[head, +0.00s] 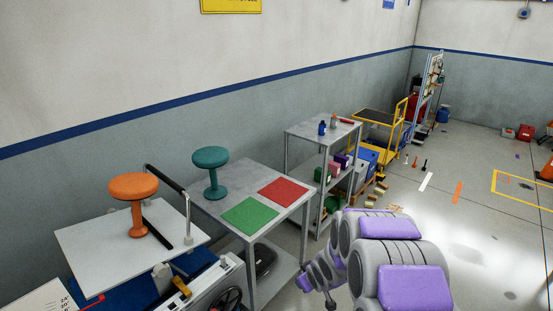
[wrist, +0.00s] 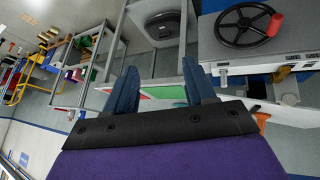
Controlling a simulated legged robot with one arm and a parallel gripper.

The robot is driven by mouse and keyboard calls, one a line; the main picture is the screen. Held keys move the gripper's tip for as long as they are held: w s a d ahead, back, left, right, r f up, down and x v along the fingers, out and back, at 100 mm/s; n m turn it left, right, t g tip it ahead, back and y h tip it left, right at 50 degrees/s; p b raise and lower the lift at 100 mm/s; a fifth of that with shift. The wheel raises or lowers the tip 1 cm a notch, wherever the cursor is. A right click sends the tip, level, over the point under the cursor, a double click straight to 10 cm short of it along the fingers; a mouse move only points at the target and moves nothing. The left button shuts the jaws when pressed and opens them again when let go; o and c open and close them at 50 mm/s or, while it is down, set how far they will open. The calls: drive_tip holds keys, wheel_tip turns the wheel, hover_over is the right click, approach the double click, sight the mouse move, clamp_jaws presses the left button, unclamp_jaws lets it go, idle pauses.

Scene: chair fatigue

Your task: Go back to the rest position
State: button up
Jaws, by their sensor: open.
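My gripper (wrist: 157,78) is open in the wrist view, its two dark blue fingers apart with nothing held between them. My purple and grey arm fills the lower right of the head view; the gripper itself is hard to make out there. An orange stool (head: 134,188) stands upright on a white plate (head: 85,232) at the left. A teal stool (head: 211,160) stands upright on a grey table (head: 232,190). A green square (head: 250,215) and a red square (head: 284,192) lie on the same table. My arm is to the right of this table.
A machine with a black handwheel (wrist: 246,27) stands near the plate, beside a black bent rail (head: 166,178). A grey shelf (head: 312,130) with boxes and a yellow cart (head: 398,122) stand along the wall.

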drive_tip(key=s+d+r+m+g+h, duration=0.1)
drive_tip(key=s+d+r+m+g, duration=0.15)
drive_tip(key=s+r, duration=0.5)
drive_tip(key=s+d+r+m+g+h, duration=0.15)
drive_tip(key=s+d+r, duration=0.25)
drive_tip(key=s+r, duration=0.4)
drive_tip(key=s+a+r+m+g, duration=0.1)
drive_tip(key=s+r+g, duration=0.1)
drive_tip(key=s, duration=1.1)
drive_tip(key=s+a+r+m+g, duration=0.1)
drive_tip(key=s+r, duration=0.4)
drive_tip(key=s, duration=0.9)
drive_tip(key=shift+s+a+m+g+y, duration=0.25)
drive_tip(key=shift+m+g+y, duration=0.1)
drive_tip(key=shift+m+g, duration=0.25)
